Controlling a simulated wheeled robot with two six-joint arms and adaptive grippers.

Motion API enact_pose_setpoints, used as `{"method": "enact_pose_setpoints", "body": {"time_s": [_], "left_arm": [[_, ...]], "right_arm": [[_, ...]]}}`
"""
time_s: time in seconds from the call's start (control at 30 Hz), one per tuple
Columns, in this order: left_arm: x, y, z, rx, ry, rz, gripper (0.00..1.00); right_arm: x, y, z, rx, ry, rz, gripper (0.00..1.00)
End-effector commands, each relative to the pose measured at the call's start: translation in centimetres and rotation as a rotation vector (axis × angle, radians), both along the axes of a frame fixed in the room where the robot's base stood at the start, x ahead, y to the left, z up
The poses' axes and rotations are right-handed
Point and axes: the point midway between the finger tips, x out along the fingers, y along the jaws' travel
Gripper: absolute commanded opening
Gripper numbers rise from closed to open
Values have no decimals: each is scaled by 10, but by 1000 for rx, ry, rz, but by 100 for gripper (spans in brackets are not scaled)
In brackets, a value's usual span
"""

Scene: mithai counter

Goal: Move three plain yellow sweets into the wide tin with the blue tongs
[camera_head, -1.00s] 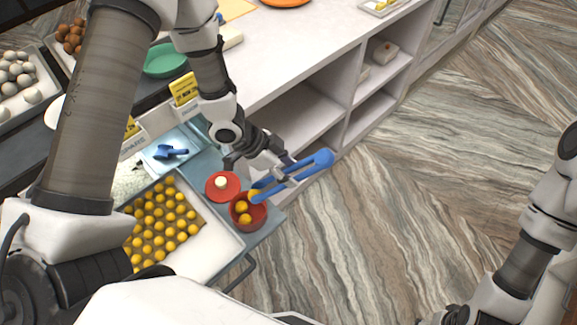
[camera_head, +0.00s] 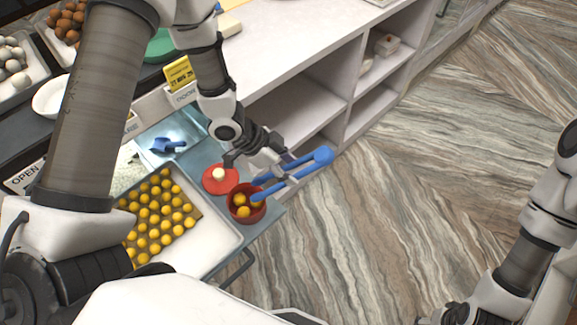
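The blue tongs (camera_head: 318,160) are held in my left gripper (camera_head: 272,165), which is shut around them. Their two tips are apart, at the right rim of the wide red-brown tin (camera_head: 232,212). In the tin I make out yellow sweets (camera_head: 243,211), apparently three, one partly hidden by a tong arm. Many yellow sweets (camera_head: 162,208) lie in rows in the white tray (camera_head: 208,240) on the left. My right gripper (camera_head: 447,314) shows only in part at the bottom edge, and its fingers are unclear.
A red lid (camera_head: 220,181) with a pale knob lies just behind the tin. A blue scoop (camera_head: 167,146) lies further back left. A yellow sign (camera_head: 179,74) and the counter with open shelves (camera_head: 300,110) stand behind. Floor is clear on the right.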

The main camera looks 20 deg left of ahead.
Motion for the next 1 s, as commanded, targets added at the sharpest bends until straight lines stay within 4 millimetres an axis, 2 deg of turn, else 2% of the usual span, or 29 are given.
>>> {"method": "enact_pose_setpoints", "body": {"time_s": [0.27, 0.63, 0.8, 1.0], "left_arm": [[0, 0, 4, 0, 0, 0, 48], [0, 0, 62, 0, 0, 0, 48], [1, 0, 83, -1, -3, 0, 48], [0, 0, 100, -1, -1, 1, 48]], "right_arm": [[0, 0, 4, 0, 0, 0, 60], [0, 0, 62, 0, 0, 0, 60], [0, 0, 68, 0, 0, 0, 60], [0, 0, 63, 0, 0, 0, 60]]}}
